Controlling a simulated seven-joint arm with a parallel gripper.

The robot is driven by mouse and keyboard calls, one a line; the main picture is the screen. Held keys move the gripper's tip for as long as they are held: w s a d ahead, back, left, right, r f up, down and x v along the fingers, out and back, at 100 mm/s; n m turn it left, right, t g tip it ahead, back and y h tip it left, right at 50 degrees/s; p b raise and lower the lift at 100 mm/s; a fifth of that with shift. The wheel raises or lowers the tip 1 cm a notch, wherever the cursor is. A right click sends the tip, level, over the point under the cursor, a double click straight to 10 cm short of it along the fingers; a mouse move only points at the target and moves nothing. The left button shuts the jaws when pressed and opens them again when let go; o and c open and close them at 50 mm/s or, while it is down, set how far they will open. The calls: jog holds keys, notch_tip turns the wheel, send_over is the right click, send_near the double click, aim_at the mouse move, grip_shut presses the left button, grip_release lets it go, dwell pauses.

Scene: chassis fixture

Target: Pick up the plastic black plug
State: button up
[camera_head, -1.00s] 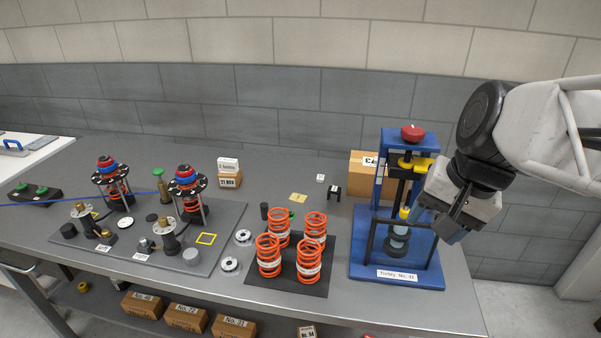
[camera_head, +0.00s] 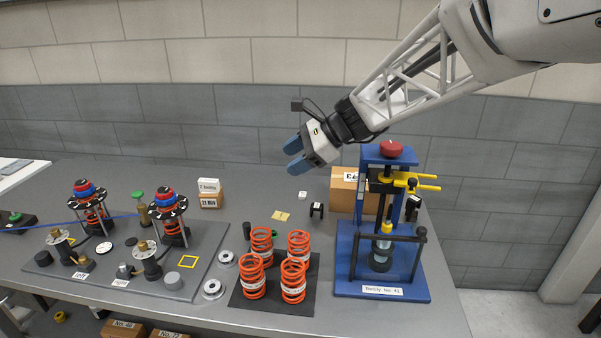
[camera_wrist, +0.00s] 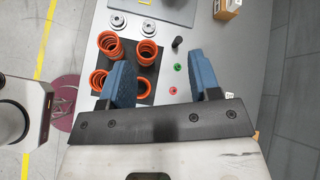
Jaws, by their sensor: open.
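A small black cylinder, which looks like the plastic black plug (camera_head: 247,230), stands on the table just left of the orange springs. It also shows in the wrist view (camera_wrist: 177,42), beyond the fingertips and between them in the picture. My gripper (camera_head: 292,156) is open and empty, its two blue fingers well above the back of the table. In the wrist view the fingers (camera_wrist: 160,62) are spread apart with nothing between them. Another dark cylinder (camera_head: 44,258) stands on the grey fixture plate at the left, so I cannot be certain which is the plug.
Orange springs (camera_head: 252,283) stand on a black mat beside the plug. Silver rings (camera_head: 213,289) lie at its left. A blue press (camera_head: 380,288) and a cardboard box (camera_head: 345,187) stand at the right. A small black bracket (camera_head: 316,210) and yellow tag (camera_head: 281,216) lie behind the springs.

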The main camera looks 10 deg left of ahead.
jog(key=w+a+f+m+y, duration=0.2)
jog(key=w+a+m+y, duration=0.15)
jog(key=w+a, duration=0.5)
send_near(248, 224)
jog(key=a, duration=0.3)
jog(key=shift+f+m+h, duration=0.25)
jog(key=shift+m+h, duration=0.1)
jog(key=shift+a, duration=0.1)
jog(key=shift+x, duration=1.15)
jog(key=shift+a+f, duration=0.1)
jog(key=shift+x, duration=2.55)
jog(key=shift+s, duration=0.15)
jog(key=shift+c, duration=0.5)
